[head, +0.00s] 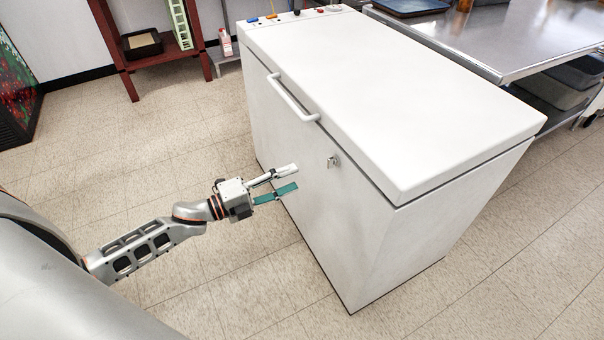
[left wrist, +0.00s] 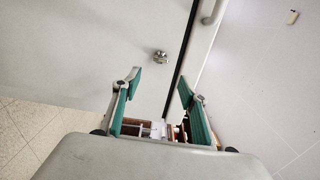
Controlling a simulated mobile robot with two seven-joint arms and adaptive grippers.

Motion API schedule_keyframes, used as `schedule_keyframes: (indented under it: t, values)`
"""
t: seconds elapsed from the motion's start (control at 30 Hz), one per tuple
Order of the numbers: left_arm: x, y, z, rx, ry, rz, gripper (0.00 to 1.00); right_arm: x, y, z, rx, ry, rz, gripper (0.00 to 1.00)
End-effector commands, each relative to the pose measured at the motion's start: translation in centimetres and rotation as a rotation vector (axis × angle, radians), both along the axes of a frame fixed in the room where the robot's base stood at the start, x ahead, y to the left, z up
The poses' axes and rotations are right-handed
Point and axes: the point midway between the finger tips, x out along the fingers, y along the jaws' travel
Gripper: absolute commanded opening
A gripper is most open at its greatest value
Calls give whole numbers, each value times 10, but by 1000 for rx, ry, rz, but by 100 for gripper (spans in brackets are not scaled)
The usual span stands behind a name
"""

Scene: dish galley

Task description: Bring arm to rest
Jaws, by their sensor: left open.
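My left arm comes in from the left in the head view. Its gripper (head: 285,183) is open and empty, with the two fingers apart and green pads showing. The fingers point at the front of a white chest freezer (head: 400,110), close to its front face and left of the lock. In the left wrist view the open fingers (left wrist: 158,85) frame the freezer's front (left wrist: 80,40), with the round metal lock between and beyond them. I cannot tell if the fingertips touch the freezer. My right gripper is not in view.
The freezer's lid is shut, with a long handle (head: 292,98) on its front edge. A dark red shelf (head: 160,58) stands at the back left, and a steel table (head: 500,38) at the right. Tiled floor (head: 110,140) lies open left of the freezer.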

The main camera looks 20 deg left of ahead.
Motion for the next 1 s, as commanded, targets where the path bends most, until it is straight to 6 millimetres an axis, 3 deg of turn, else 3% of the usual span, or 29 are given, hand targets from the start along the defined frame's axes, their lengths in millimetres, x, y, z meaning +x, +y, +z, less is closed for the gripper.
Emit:
schedule_keyframes:
  t: [0.2,0.77,0.87,1.0]
  values:
    - [-10,8,0,0,0,-1,43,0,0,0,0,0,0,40]
    - [-12,6,0,-16,11,9,43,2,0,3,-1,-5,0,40]
    - [-21,-1,-1,-97,74,56,43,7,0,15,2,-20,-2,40]
    - [-53,-15,-16,-332,281,205,43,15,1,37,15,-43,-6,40]
